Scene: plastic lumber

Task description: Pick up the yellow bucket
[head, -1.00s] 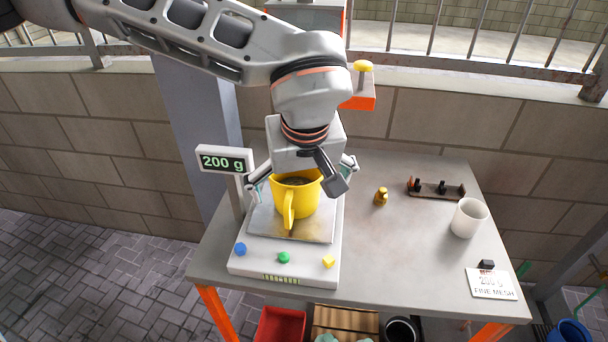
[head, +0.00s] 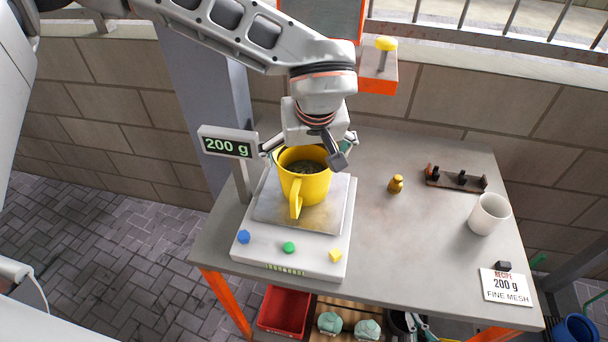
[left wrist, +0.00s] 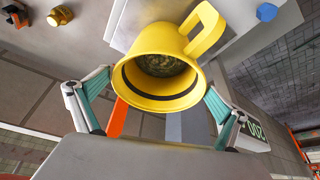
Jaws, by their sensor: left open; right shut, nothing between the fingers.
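The yellow bucket (head: 304,187), a mug-like vessel with a side handle and dark grainy contents, stands upright on the scale's metal plate (head: 335,200). It also shows in the left wrist view (left wrist: 160,95), its open top facing the camera. My left gripper (head: 308,152) is open at the bucket's far upper side. In the left wrist view its teal-padded fingers (left wrist: 157,88) are spread to either side of the bucket, with no clear grip on it. My right gripper (head: 422,326) shows only partly at the bottom edge, below the table, shut and empty.
The scale display (head: 228,146) reads 200 g. A brass weight (head: 396,184), a dark rack (head: 456,179), a white cup (head: 489,214) and a recipe card (head: 506,287) are on the table. A red crate (head: 284,311) is underneath. The table's middle is clear.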

